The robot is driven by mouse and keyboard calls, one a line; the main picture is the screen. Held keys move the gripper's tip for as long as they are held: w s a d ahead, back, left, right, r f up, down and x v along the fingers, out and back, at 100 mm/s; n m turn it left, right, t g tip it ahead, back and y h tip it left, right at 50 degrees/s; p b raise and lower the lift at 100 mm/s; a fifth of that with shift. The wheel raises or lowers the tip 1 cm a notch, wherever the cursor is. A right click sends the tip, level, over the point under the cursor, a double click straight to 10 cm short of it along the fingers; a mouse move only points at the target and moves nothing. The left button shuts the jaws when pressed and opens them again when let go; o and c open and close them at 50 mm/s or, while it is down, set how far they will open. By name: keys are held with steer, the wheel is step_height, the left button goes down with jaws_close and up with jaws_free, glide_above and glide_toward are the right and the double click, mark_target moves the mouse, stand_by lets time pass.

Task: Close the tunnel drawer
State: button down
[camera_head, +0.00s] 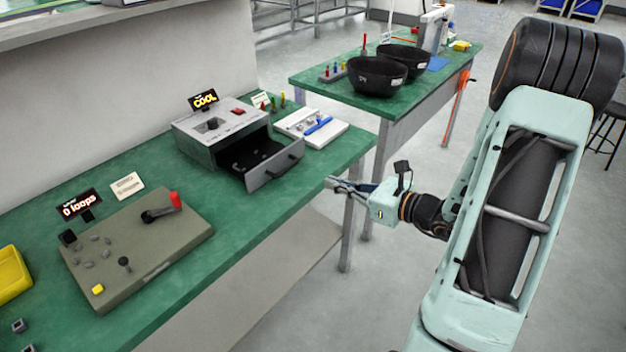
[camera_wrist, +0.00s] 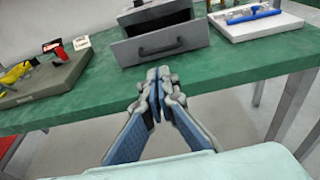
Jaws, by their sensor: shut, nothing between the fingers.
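The tunnel drawer (camera_head: 274,170) is pulled out of the front of a grey box (camera_head: 190,133) on the green bench. Its interior is dark, with dark items inside that I cannot make out. The drawer front with its black handle also shows in the wrist view (camera_wrist: 160,45), facing me. My gripper (camera_head: 330,183) is shut and empty, just off the bench's front edge, to the right of the drawer and apart from it. In the wrist view my gripper (camera_wrist: 158,74) points toward the drawer front, with its fingertips together below the handle in the picture.
A white tray (camera_head: 335,134) with a blue tool stands right of the box. A grey panel (camera_head: 190,238) with a red-tipped lever lies to the left. A second bench with black bowls (camera_head: 377,77) is behind. Open floor lies in front of the benches.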

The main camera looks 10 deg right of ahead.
glide_toward(260, 160)
steer(key=v, duration=0.4)
steer(key=shift+s+d+b, duration=0.1)
steer(key=shift+s+b, duration=0.2)
steer(key=shift+b, duration=0.1)
steer(key=r+b+x, duration=0.1)
steer(key=x, duration=0.3)
steer(key=b+x, duration=0.1)
steer(key=x, duration=0.3)
steer(key=r+b+x, duration=0.1)
steer(key=x, duration=0.4)
steer(key=shift+w+r, duration=0.3)
steer(key=shift+w, duration=0.1)
steer(key=shift+w+a, duration=0.3)
steer(key=shift+a, duration=0.05)
steer(key=shift+w+r, duration=0.1)
steer(key=shift+r, duration=0.15)
steer(key=shift+a, duration=0.1)
